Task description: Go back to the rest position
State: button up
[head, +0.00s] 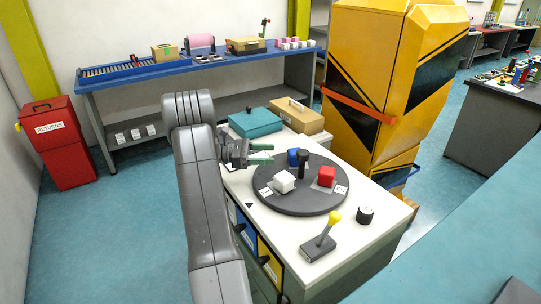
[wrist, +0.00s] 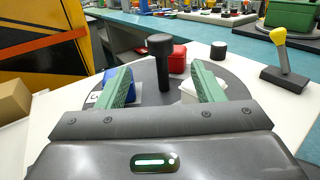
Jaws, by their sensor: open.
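My gripper (head: 262,153) is at the left rear edge of the grey round turntable (head: 300,207) on the white cabinet top. In the wrist view its two green fingers (wrist: 162,88) are apart with nothing held between them. Beyond them stands a black upright post (wrist: 161,62), which also shows in the head view (head: 303,164). On the turntable are a white cube (head: 284,181), a red block (head: 326,176) and a blue block (head: 293,156), with small white labels. My grey arm reaches in from the lower left of the head view.
A lever with a yellow knob (head: 335,215) and a black cylinder (head: 365,215) stand on the cabinet's front part. A teal box (head: 255,122) and a brown box (head: 297,115) lie behind the turntable. A yellow-black machine (head: 390,70) rises behind right. Blue floor is clear at left.

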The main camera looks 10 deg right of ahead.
aim_at(308, 154)
jog(key=p+x, duration=0.3)
jog(key=x, duration=1.1)
jog(key=shift+d, duration=0.1)
jog(key=shift+t, duration=0.3)
jog(key=shift+w+a, duration=0.1)
jog(key=shift+a, duration=0.1)
jog(key=shift+a+f, duration=0.1)
jog(key=shift+a, duration=0.25)
jog(key=b+v, duration=0.1)
jog(key=v, duration=0.3)
jog(key=b+v, duration=0.1)
jog(key=v, duration=0.3)
jog(key=b+v, duration=0.1)
jog(key=v, duration=0.3)
jog(key=shift+w+a+f, duration=0.1)
jog(key=shift+w+a, duration=0.2)
jog(key=shift+w, duration=0.05)
jog(key=p+x, duration=0.1)
jog(key=x, duration=0.3)
jog(key=p+x, duration=0.1)
jog(key=x, duration=0.4)
jog(key=p+x, duration=0.1)
jog(key=x, duration=0.4)
jog(key=shift+s+a+r, duration=0.1)
jog(key=shift+s+r, duration=0.2)
jog(key=shift+w+a+f+n+t+p, duration=0.1)
jog(key=shift+w+n+t+p, duration=0.1)
jog(key=shift+n+t+p, duration=0.5)
